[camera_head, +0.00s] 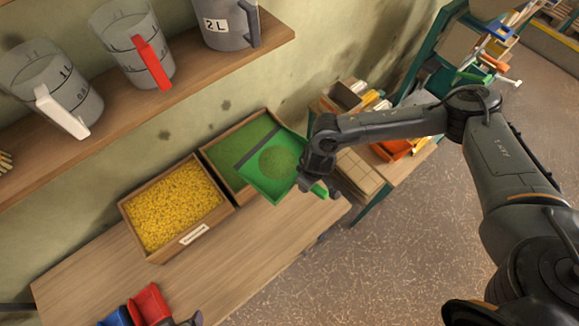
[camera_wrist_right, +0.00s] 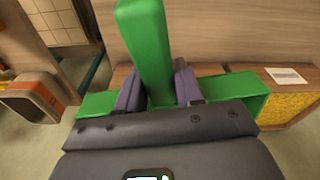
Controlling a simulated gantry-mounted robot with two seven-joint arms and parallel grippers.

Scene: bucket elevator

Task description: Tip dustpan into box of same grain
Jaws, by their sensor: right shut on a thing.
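A green dustpan (camera_head: 259,184) with a patch of green grain on it is held over the right part of the wooden box of green grain (camera_head: 222,152). My right gripper (camera_head: 316,180) is shut on the dustpan's handle; the green handle (camera_wrist_right: 148,50) stands between the fingers in the right wrist view. The dustpan covers part of the green-grain box. The dustpan looks roughly level, though its exact tilt is hard to tell. A box of yellow grain (camera_head: 130,206) with a white label stands to its left. My left gripper is not in view.
Measuring jugs (camera_head: 134,47) stand on a wooden shelf (camera_head: 200,78) above the bench. Red and blue scoops (camera_head: 150,304) lie at the bench's front left. A side table (camera_head: 385,165) with blocks and tools stands right of the boxes.

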